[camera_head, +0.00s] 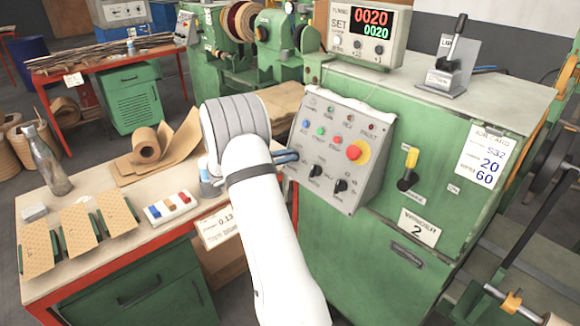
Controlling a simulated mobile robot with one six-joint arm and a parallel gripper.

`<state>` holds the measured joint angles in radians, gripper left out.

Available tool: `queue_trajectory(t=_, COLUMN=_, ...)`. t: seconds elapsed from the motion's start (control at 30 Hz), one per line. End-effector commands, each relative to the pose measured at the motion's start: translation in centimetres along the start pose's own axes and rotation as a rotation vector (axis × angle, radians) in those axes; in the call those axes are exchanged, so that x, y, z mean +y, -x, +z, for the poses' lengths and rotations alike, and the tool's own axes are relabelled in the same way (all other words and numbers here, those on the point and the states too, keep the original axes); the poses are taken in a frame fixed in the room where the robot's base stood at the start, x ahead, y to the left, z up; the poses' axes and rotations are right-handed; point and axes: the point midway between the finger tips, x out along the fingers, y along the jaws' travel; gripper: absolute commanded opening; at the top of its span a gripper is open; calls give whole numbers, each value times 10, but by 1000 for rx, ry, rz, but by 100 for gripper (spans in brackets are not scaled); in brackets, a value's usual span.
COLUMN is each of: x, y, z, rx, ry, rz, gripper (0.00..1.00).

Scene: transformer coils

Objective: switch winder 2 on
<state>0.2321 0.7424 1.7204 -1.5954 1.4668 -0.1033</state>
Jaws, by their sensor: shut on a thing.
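Winder 2 is the green machine (380,250) with a "WINDER 2" plate (419,226). Its sloped grey control panel (352,118) carries lamps, coloured buttons, a red stop button on yellow (354,152) and black rotary knobs (340,186). My gripper (287,157) shows only partly past my white arm.
A red-digit display box (366,32) and a black lever on a stand (452,60) stand on the machine. The bench at left holds a metal bottle (46,160), paper rolls (148,145), tan sheets and a colour-block strip (169,208). Space before the yellow-handled switch is clear.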

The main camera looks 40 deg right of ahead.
Motion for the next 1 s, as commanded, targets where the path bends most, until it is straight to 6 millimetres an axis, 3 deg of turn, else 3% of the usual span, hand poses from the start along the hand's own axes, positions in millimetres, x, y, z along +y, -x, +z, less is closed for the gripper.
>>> queue_trajectory(t=0.03, x=-3, y=3, z=-8, rx=5, ry=-45, rz=-12, gripper=0)
queue_trajectory(t=0.7, x=-5, y=4, z=-6, rx=8, ry=-619, rz=-245, gripper=0)
queue_trajectory(t=1.0, x=-4, y=5, z=-6, rx=9, ry=-798, rz=-317, gripper=0)
